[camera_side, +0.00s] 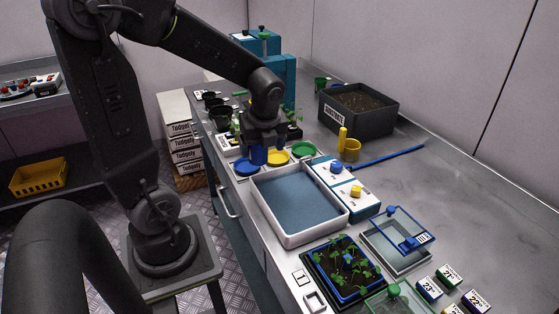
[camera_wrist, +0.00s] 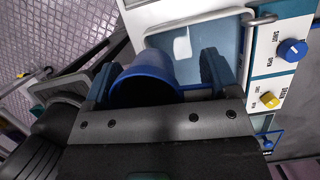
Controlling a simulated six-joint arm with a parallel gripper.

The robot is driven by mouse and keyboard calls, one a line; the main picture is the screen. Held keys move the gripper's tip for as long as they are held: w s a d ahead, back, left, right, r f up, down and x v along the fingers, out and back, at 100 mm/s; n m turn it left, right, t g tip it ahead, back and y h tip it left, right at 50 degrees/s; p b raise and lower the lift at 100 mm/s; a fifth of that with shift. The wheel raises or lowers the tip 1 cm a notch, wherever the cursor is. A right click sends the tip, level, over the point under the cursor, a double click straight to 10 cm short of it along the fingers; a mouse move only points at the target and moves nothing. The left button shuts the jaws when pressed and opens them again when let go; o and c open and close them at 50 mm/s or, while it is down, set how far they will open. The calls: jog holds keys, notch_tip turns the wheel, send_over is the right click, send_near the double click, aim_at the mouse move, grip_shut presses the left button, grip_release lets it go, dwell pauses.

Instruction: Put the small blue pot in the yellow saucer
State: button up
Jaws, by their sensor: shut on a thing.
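My gripper (camera_side: 264,143) is shut on the small blue pot (camera_side: 259,156). In the wrist view the pot (camera_wrist: 147,72) sits between the two fingers, its dark opening partly hidden by the gripper body. In the side view the pot is beside the left edge of the yellow saucer (camera_side: 278,158), between it and the blue saucer (camera_side: 246,168). I cannot tell how high the pot is above the saucers. The yellow saucer does not show clearly in the wrist view.
A green saucer (camera_side: 304,149) lies right of the yellow one. A white-rimmed tray with a blue floor (camera_side: 258,190) is in front. A control panel with knobs (camera_side: 347,187), a yellow pot (camera_side: 350,150) and a dark soil box (camera_side: 384,118) stand to the right.

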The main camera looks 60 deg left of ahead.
aim_at(277, 156)
jog(key=shift+n, duration=0.5)
jog(key=a, duration=0.5)
jog(key=a+r, duration=0.1)
jog(key=a, duration=0.5)
jog(key=a+r, duration=0.1)
jog(key=a, duration=0.4)
jog(key=shift+a+r, duration=0.15)
jog(key=w+d+f, duration=0.4)
jog(key=w+f, duration=0.2)
jog(key=w, duration=0.3)
jog(key=shift+w+d+f, duration=0.15)
jog(key=shift+w+d, duration=0.05)
jog(key=shift+d, duration=0.05)
jog(key=shift+w+d+f, duration=0.2)
jog(key=shift+w+f, duration=0.1)
jog(key=shift+w, duration=0.1)
jog(key=shift+f, duration=1.95)
jog(key=shift+f, duration=0.1)
jog(key=shift+f, duration=0.45)
